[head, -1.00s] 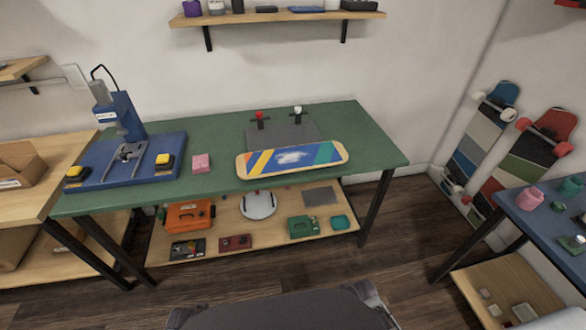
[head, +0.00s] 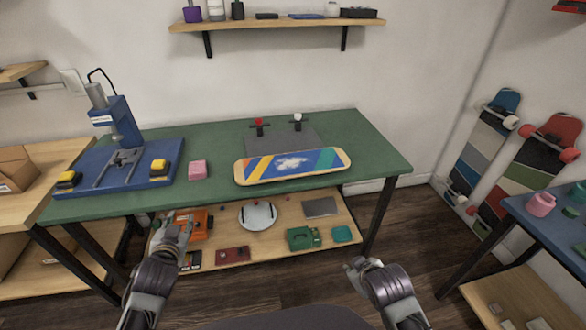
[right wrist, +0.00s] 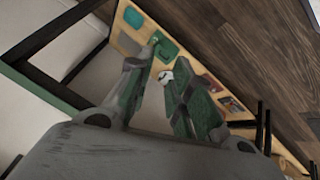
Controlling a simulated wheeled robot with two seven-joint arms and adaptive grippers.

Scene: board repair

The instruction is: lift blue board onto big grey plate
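The blue board (head: 318,162), a skateboard deck with yellow, orange and green stripes and a white patch, lies along the front edge of the green table. The big grey plate (head: 283,135) lies flat behind it, partly covered by the board in this view. My left gripper (head: 178,230) is open and empty, low in front of the table and left of the board. My right gripper (head: 356,266) is in front of the table, below and right of the board. In the right wrist view its fingers (right wrist: 165,75) stand apart with nothing between them.
Two clamps, one red-topped (head: 259,126) and one white-topped (head: 297,121), stand at the plate's back. A pink block (head: 198,169) and a blue press (head: 120,140) are to the left. The lower shelf (head: 275,236) holds several items. The table's right end is clear.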

